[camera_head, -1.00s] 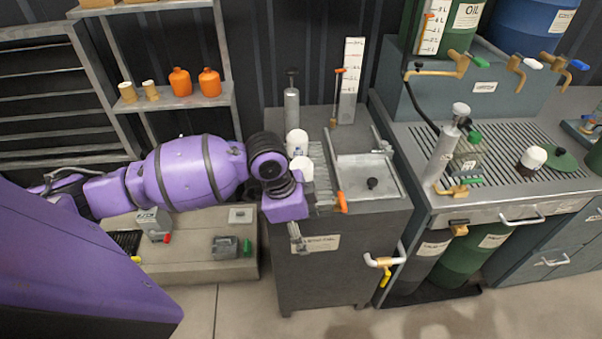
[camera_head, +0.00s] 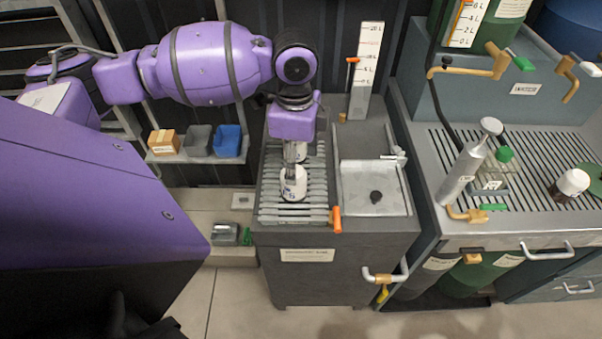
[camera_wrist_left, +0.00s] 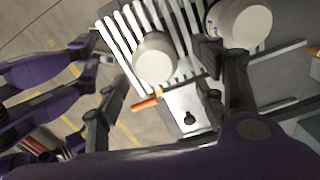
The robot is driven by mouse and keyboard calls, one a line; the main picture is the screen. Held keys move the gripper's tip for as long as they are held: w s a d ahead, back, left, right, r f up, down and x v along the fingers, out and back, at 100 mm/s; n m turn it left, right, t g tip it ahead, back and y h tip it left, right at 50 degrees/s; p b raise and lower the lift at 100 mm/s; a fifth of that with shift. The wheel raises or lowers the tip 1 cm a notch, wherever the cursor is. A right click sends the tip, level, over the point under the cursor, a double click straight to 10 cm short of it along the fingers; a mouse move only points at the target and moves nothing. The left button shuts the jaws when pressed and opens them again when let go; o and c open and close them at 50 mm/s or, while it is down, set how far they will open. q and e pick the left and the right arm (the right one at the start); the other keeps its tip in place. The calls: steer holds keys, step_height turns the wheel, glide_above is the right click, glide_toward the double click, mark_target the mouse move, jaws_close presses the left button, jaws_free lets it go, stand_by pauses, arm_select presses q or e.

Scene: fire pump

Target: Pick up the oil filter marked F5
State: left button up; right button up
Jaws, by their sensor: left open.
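A white oil filter (camera_head: 292,186) stands upright on the slatted drain rack (camera_head: 268,205) of the grey bench. Its dark mark is too small to read surely. A second white filter (camera_head: 301,151) stands behind it, partly hidden by my gripper. My left gripper (camera_head: 293,165) points down over the near filter and is open. In the left wrist view, one filter (camera_wrist_left: 156,57) shows between and beyond the spread fingers (camera_wrist_left: 165,78). The other filter (camera_wrist_left: 240,22) is beyond the right-hand finger. I cannot tell whether the fingers touch either one. My right gripper is not in view.
Right of the rack are a metal basin (camera_head: 374,190) and an orange-handled valve (camera_head: 337,219). A tall white gauge (camera_head: 367,70) rises behind. The neighbouring bench carries a grey cylinder (camera_head: 467,165) and a white-capped jar (camera_head: 571,184). Shelf bins (camera_head: 228,141) stand at left.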

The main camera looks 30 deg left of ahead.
arm_select(q)
steer(key=shift+s+f, duration=0.55)
steer(key=shift+f, duration=0.25)
step_height(320, 180, down, 4)
steer(key=shift+a+f, duration=0.1)
steer(key=shift+f, duration=0.3)
steer(key=shift+c, duration=0.2)
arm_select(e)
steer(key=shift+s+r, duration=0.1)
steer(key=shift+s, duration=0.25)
